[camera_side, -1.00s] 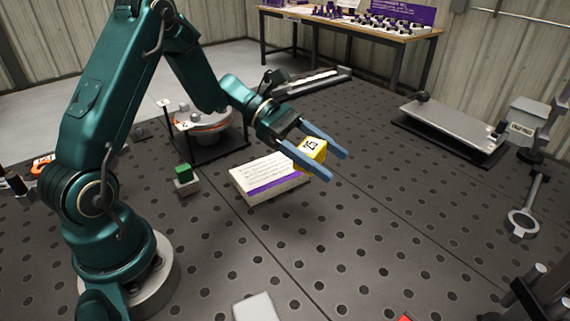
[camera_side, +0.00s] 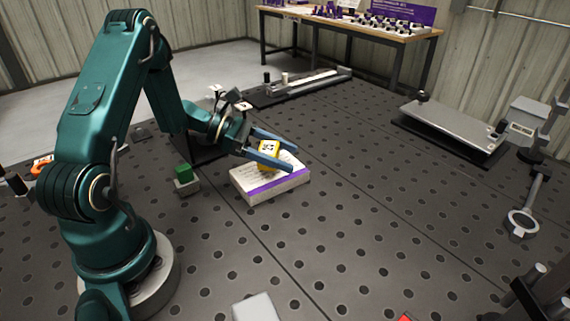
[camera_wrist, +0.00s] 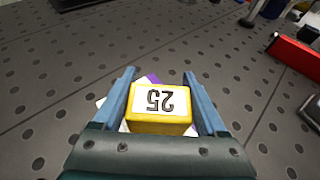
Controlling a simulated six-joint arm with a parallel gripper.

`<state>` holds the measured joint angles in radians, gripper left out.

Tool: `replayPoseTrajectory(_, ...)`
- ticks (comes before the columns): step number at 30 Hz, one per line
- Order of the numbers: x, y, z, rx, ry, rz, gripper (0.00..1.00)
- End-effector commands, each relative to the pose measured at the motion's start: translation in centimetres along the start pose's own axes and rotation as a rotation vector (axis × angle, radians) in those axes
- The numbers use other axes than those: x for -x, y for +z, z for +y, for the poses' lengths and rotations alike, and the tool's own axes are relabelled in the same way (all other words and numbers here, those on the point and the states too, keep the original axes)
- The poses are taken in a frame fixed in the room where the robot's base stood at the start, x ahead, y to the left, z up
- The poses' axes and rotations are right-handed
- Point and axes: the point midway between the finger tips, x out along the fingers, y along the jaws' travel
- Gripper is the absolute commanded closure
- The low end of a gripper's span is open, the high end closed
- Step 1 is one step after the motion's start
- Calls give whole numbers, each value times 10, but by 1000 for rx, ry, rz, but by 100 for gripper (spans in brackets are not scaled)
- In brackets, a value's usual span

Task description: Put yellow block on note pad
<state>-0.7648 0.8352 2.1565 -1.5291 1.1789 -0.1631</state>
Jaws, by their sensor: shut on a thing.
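The yellow block (camera_side: 268,158) has a white label on top, which reads 25 in the wrist view (camera_wrist: 158,117). My gripper (camera_side: 284,156) is shut on the yellow block, with a blue finger on each side of it (camera_wrist: 163,90). The note pad (camera_side: 272,191) is a thick white pad with a purple band along its front, lying on the dark perforated table. The block is over the note pad in the side view; I cannot tell whether it touches the pad. In the wrist view the block and fingers hide most of the note pad (camera_wrist: 152,79).
A green block (camera_side: 184,172) sits on a small grey stand left of the pad. A flat metal plate fixture (camera_side: 452,128) is at the right, and a long rail fixture (camera_side: 305,86) at the back. A red object (camera_wrist: 300,57) shows in the wrist view. The table right of the pad is clear.

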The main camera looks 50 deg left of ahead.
Motion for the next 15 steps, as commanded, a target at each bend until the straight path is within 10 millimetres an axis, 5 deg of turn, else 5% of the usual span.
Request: replayPoseTrajectory(15, -8, -17, 0, -1, 0, 0, 87)
